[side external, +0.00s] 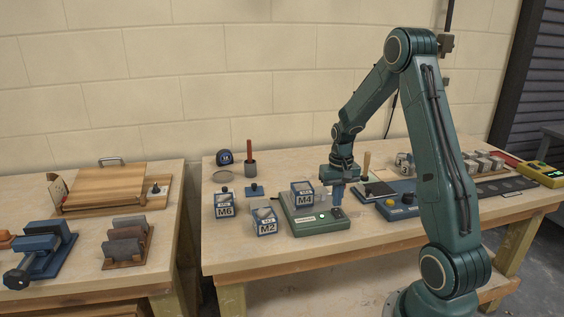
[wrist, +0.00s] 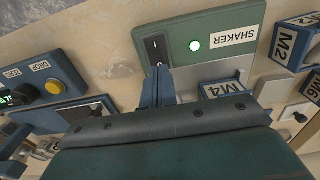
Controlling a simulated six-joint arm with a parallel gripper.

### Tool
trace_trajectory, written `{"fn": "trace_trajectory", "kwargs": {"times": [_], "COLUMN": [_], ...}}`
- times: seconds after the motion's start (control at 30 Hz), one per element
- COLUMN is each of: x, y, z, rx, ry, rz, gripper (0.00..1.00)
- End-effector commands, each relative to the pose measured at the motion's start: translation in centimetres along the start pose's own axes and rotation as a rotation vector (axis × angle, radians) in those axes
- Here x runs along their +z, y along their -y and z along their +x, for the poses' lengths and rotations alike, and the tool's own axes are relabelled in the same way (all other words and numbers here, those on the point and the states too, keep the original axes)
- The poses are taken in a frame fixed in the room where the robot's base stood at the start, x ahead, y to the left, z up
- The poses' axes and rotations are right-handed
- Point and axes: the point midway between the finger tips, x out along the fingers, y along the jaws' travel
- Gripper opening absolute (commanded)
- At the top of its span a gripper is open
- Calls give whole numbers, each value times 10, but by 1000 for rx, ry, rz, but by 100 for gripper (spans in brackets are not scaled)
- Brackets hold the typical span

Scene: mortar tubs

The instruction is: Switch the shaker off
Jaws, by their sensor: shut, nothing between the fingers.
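The shaker (side external: 311,224) is a green box on the right-hand bench, with an M4 tub (side external: 302,194) on top. My gripper (side external: 338,205) points down over the right part of the shaker. In the wrist view, my gripper (wrist: 158,72) has its blue fingers together and empty, with the tips at the near end of the switch. I cannot tell whether they touch it.
Tubs M6 (side external: 224,206) and M2 (side external: 264,220) stand left of the shaker. A blue box with a yellow button (side external: 407,199) stands to its right, labelled DROP ZERO in the wrist view (wrist: 57,86). The bench front is clear.

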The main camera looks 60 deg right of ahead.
Motion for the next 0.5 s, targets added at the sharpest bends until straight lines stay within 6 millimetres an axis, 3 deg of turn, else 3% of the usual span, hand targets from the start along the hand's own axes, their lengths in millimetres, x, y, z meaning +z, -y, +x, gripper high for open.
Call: {"fn": "trace_trajectory", "kwargs": {"times": [0.5], "x": [0], "y": [0], "z": [3], "rx": [0], "ry": [0], "rz": [0], "gripper": [0]}}
